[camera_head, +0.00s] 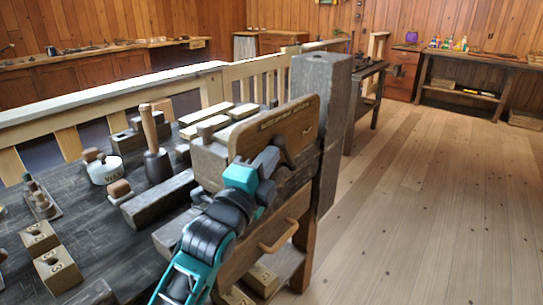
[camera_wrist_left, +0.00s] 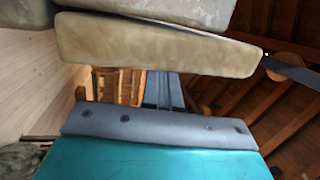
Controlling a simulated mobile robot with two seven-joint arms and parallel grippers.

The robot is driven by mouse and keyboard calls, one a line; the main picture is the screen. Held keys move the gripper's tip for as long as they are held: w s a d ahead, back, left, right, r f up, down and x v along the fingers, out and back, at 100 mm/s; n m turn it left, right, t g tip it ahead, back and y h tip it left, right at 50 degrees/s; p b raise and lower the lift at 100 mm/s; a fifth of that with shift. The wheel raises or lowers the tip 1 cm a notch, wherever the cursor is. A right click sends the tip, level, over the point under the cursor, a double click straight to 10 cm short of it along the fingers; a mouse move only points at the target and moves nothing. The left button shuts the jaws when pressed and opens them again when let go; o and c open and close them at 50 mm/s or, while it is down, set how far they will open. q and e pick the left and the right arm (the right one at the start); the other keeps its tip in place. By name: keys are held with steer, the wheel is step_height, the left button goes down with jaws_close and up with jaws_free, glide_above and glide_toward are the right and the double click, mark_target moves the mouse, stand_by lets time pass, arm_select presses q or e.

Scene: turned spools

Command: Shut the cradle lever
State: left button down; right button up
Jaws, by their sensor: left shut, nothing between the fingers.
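A wooden board with dark lettering (camera_head: 275,128) stands upright at the end of the bench. A dark, bent lever-like piece (camera_head: 283,149) shows on its face; I cannot tell surely whether it is the cradle lever or how far it is turned. My left gripper (camera_head: 264,163) is shut and empty in front of the board, close to this piece. Contact cannot be made out, and the gripper hides part of the board. In the left wrist view, a pale slab (camera_wrist_left: 150,45) lies across the top; its identity is unclear. My right gripper is out of view.
A dark bench top (camera_head: 85,225) at left carries wooden blocks, a mallet-like tool (camera_head: 155,150) and a white pot (camera_head: 103,168). A thick grey post (camera_head: 319,110) stands behind the board. A wooden handle (camera_head: 279,236) juts out below. The floor (camera_head: 430,200) at right is clear.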

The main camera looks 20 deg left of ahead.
arm_select(q)
steer(key=shift+x, duration=0.75)
